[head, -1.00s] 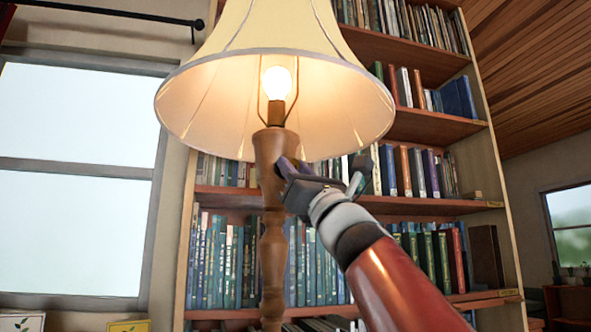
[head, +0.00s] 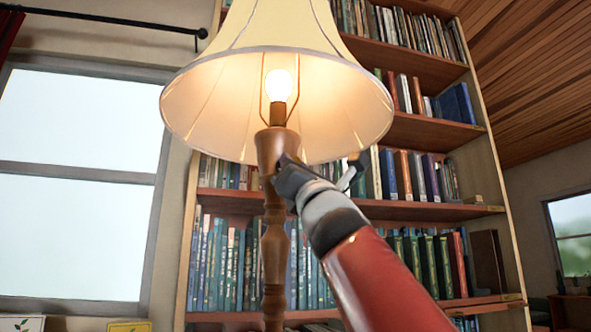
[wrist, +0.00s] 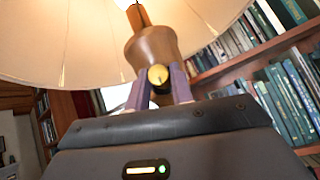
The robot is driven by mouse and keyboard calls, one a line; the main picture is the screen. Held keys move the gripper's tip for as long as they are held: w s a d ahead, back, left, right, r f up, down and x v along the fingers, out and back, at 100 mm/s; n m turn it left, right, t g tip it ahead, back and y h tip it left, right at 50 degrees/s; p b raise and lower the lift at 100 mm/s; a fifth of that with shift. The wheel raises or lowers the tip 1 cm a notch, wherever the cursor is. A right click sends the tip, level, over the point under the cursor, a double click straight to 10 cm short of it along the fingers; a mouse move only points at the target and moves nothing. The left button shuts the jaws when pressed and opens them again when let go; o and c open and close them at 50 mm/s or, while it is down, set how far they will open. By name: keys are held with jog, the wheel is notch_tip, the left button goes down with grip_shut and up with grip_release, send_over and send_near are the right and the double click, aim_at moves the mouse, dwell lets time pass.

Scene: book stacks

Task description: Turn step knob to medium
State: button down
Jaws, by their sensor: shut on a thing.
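A floor lamp with a cream shade (head: 220,110) and a turned wooden post (head: 274,245) stands in front of me, its bulb (head: 278,84) lit. In the wrist view a small round brass step knob (wrist: 158,75) sits on the wooden neck of the lamp (wrist: 152,48). My gripper (wrist: 158,84) is shut on the knob, with one purple-grey finger on each side of it. In the head view my gripper (head: 282,165) is against the right side of the post below the shade. The knob is hidden there behind the gripper.
A tall bookshelf (head: 430,211) full of books stands behind the lamp. A window (head: 75,180) is at the left and another (head: 572,235) at the far right. The lampshade hangs just above my gripper.

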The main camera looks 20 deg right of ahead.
jog(key=c, duration=1.2)
grip_release()
jog(key=shift+c, duration=0.2)
jog(key=b+v, duration=0.5)
jog(key=v, duration=0.2)
jog(key=shift+s+f, duration=0.25)
jog(key=shift+s, duration=0.05)
